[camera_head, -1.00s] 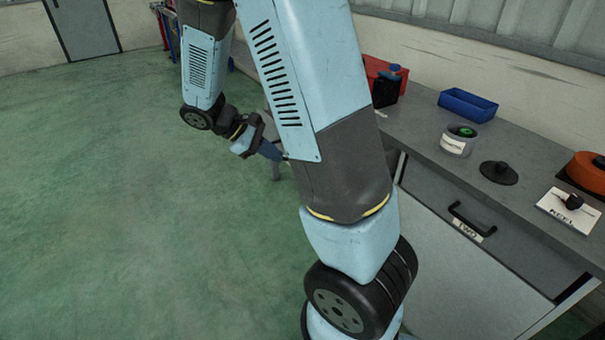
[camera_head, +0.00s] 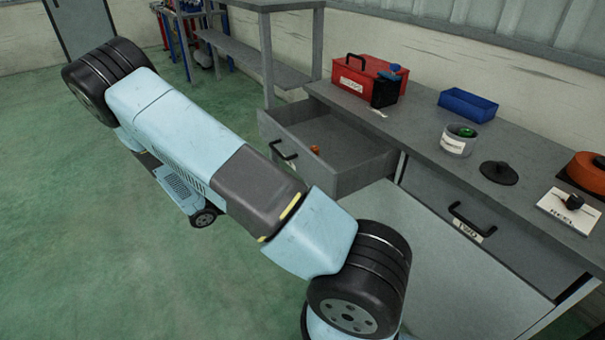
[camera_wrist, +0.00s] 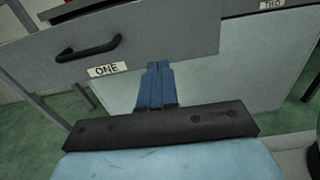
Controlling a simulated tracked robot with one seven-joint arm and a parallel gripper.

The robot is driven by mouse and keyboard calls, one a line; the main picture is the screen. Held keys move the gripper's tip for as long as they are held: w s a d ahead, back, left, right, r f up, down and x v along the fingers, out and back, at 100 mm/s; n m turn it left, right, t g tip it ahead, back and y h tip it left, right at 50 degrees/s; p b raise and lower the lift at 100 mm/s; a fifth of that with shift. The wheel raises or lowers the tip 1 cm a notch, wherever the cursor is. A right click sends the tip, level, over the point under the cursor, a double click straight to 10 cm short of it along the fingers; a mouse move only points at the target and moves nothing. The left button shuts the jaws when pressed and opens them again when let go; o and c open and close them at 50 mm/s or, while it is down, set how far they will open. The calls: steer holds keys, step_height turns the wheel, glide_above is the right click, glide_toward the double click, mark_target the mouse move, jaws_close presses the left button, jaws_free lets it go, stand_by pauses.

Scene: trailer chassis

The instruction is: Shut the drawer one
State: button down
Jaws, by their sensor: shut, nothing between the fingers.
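Drawer one (camera_head: 345,178) is pulled out of the grey workbench in the head view, with a small orange item (camera_head: 315,149) inside it. In the wrist view its grey front (camera_wrist: 190,35) carries a black handle (camera_wrist: 88,48) and a label reading ONE (camera_wrist: 107,69). My gripper (camera_wrist: 158,66) shows in the wrist view with its blue fingers together and empty. The fingertips overlap the lower edge of the drawer front, right of the label; I cannot tell whether they touch it. In the head view my gripper is hidden behind my arm.
Drawer two (camera_head: 490,235) is shut, to the right. The workbench top (camera_head: 420,130) holds a red toolbox (camera_head: 362,80), a blue tray (camera_head: 467,105), a can (camera_head: 458,141), a black disc and an orange item. Green floor is clear to the left. A shelf stands behind.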

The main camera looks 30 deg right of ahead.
mark_target(309, 170)
steer(key=shift+n, duration=0.3)
steer(key=d, duration=1.4)
steer(key=shift+w+f, duration=0.35)
steer(key=shift+f, duration=0.05)
